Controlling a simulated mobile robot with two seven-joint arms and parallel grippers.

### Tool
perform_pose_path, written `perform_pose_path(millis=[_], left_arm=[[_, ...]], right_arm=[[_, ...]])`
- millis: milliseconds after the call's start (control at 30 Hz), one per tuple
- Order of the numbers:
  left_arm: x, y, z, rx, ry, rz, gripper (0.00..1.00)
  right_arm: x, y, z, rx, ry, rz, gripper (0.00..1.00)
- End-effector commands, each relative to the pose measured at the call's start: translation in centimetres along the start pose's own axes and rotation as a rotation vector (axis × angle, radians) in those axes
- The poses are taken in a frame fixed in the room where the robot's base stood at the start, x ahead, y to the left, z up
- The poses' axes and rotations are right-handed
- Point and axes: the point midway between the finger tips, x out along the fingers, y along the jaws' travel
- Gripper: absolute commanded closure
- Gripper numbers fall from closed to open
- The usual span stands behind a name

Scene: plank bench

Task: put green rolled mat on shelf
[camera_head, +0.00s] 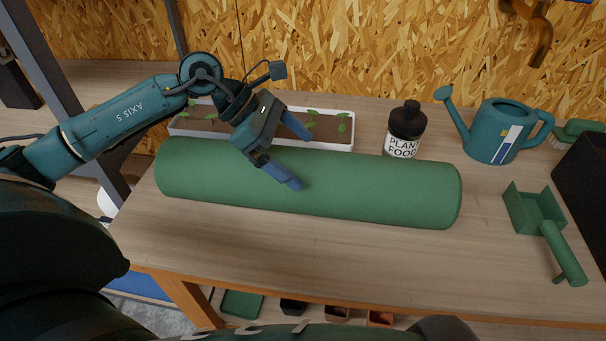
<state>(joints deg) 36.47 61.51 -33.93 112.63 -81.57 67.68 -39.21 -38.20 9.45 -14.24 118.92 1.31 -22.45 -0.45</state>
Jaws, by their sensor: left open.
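The green rolled mat (380,188) lies lengthwise across the wooden bench (330,262) in the head view. My left gripper (298,160) is over the mat's left half, pointing right and down. It is open, with one blue finger in front of the mat's near face and the other above and behind its top edge. I cannot tell whether a finger touches the mat. No gripper of my right arm shows. Which surface the task calls the shelf is unclear from this view.
Behind the mat stand a white seedling planter (335,149), a plant food bottle (406,130) and a teal watering can (497,131). The bench in front of the mat is clear.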

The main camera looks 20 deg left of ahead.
Motion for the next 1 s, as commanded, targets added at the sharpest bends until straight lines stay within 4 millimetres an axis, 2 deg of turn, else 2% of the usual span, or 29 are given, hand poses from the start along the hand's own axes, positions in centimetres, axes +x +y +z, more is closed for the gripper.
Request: perform_pose_path(millis=[100,333,1000], left_arm=[[0.71,0.01,0.01,-0.001,0.0,0.0,0.0],[0.79,0.02,-0.06,-0.001,0.001,0.001,0.02],[0.71,0.02,-0.02,0.0,0.001,0.001,0.56]], right_arm=[[-0.01,0.1,0.27,0.0,-0.01,0.002,1.0],[0.02,0.14,0.29,0.0,-0.009,0.003,1.0],[-0.02,0.17,0.09,-0.002,-0.006,0.003,1.0]])
